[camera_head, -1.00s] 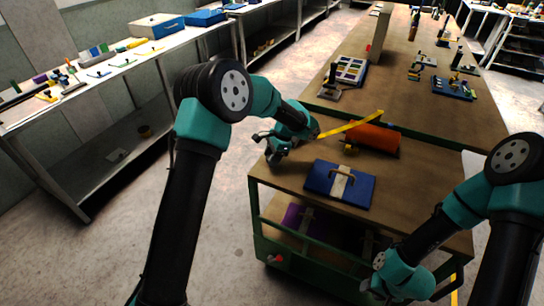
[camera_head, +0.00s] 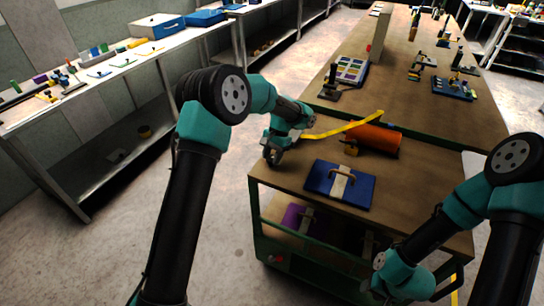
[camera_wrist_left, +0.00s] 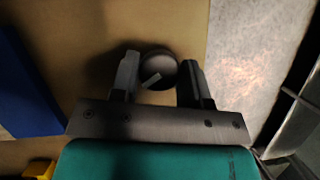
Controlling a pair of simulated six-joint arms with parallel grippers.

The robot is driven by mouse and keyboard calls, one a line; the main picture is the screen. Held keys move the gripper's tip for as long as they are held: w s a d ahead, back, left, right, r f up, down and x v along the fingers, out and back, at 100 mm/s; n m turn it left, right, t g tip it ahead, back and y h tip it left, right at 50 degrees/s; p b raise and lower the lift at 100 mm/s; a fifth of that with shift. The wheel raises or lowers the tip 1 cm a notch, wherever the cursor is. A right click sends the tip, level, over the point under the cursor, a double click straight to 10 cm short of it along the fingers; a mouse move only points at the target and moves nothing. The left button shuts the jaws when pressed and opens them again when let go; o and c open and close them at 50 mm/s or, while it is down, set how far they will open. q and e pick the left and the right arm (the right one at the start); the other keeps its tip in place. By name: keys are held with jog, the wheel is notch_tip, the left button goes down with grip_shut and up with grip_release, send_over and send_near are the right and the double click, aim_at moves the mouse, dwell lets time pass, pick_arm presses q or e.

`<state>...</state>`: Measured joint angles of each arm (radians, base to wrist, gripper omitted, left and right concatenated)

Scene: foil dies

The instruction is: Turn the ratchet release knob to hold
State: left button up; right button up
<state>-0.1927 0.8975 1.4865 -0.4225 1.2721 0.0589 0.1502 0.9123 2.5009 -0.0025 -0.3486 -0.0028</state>
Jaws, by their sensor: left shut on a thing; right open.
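A dark round knob (camera_wrist_left: 158,68) with a pale pointer line on its face stands between the fingers of my left gripper (camera_wrist_left: 158,82) in the left wrist view. The pointer line is tilted, running from lower left to upper right. My left gripper (camera_head: 273,156) is shut on the knob at the near left corner of the cart top; in the head view the gripper hides the knob. My right gripper (camera_head: 374,287) is open and low at the front of the cart, partly hidden by its own wrist, away from the knob.
The cart top (camera_head: 285,178) carries a blue case (camera_head: 322,176) with a handle, an orange roll (camera_head: 374,138) and a yellow strip (camera_head: 345,130). A long brown bench with small devices stands behind. Shelving with tools is at the left.

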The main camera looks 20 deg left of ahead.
pick_arm(q)
jog(key=n+h, duration=0.1)
jog(key=n, duration=0.1)
jog(key=n+h, duration=0.1)
jog(key=n, duration=0.2)
jog(key=shift+a+n+g, duration=0.15)
jog(key=shift+n+g, duration=0.15)
jog(key=n+h, duration=0.1)
jog(key=n, duration=0.2)
jog(key=n+t+h, duration=0.1)
jog(key=n, duration=0.2)
dwell(0.3)
jog(key=o, duration=0.9)
jog(key=shift+r, duration=0.1)
jog(key=v, duration=1.7)
jog(key=shift+w+a, duration=0.15)
jog(key=shift+a, duration=0.2)
